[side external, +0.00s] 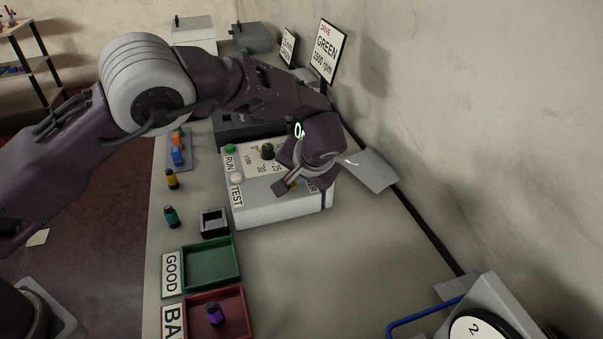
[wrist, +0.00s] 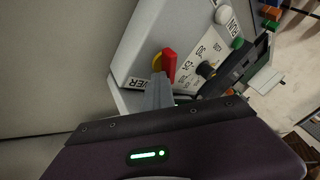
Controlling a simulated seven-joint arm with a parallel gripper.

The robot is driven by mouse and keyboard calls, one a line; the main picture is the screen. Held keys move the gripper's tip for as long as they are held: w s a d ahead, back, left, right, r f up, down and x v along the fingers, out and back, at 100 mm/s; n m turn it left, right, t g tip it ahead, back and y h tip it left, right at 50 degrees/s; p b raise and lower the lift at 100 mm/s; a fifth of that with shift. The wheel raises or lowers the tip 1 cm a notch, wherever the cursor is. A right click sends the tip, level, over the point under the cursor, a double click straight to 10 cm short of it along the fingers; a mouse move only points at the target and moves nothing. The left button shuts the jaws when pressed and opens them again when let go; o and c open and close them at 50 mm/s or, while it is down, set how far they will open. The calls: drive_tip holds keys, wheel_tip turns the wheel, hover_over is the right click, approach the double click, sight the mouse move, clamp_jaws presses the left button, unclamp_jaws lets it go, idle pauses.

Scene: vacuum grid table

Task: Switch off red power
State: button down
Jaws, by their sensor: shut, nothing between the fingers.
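The red power switch (wrist: 169,65) is a red handle on a yellow round base, on the white control box (wrist: 150,35), beside a partly hidden label ending in "VER". In the side view my gripper hides most of the switch; the white box (side external: 275,212) stands below it. My gripper (wrist: 160,80) is shut and empty, its fingertips right at the near end of the red handle; I cannot tell if they touch it. In the side view my gripper (side external: 283,188) is low over the right part of the box.
The box also carries a green RUN button (side external: 230,148), a white TEST button (side external: 236,178) and a black dial (side external: 267,152). A green GOOD tray (side external: 238,275) and a red tray (side external: 245,315) holding a purple-topped piece (side external: 213,313) stand nearer. The wall is on the right.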

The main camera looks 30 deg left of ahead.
drive_tip(key=shift+s+a+f, duration=0.1)
drive_tip(key=shift+s+a, duration=0.1)
drive_tip(key=shift+a, duration=0.35)
drive_tip(key=shift+d, duration=0.1)
drive_tip(key=d, duration=0.4)
drive_tip(key=shift+d, duration=0.35)
drive_tip(key=v, duration=1)
drive_tip(key=shift+d, duration=0.1)
drive_tip(key=a+n+g+h, duration=0.1)
drive_tip(key=a+n, duration=0.2)
drive_tip(key=a, duration=0.1)
drive_tip(key=w+a+n+g+h, duration=0.1)
drive_tip(key=a+n+g, duration=0.1)
drive_tip(key=a, duration=0.1)
drive_tip(key=w+a+f+n+g, duration=0.1)
drive_tip(key=a+n, duration=0.2)
drive_tip(key=a, duration=0.1)
drive_tip(key=shift+w+a+n+g+h, duration=0.15)
drive_tip(key=shift+a+n+g+h, duration=0.15)
drive_tip(key=shift+g+h, duration=0.1)
drive_tip(key=w+a+r+n+h, duration=0.2)
drive_tip(key=a+n+h, duration=0.3)
drive_tip(key=a+n, duration=0.3)
drive_tip(key=shift+a+r+g, duration=0.4)
drive_tip(key=shift+a+r, duration=0.05)
drive_tip(key=shift+r, duration=0.15)
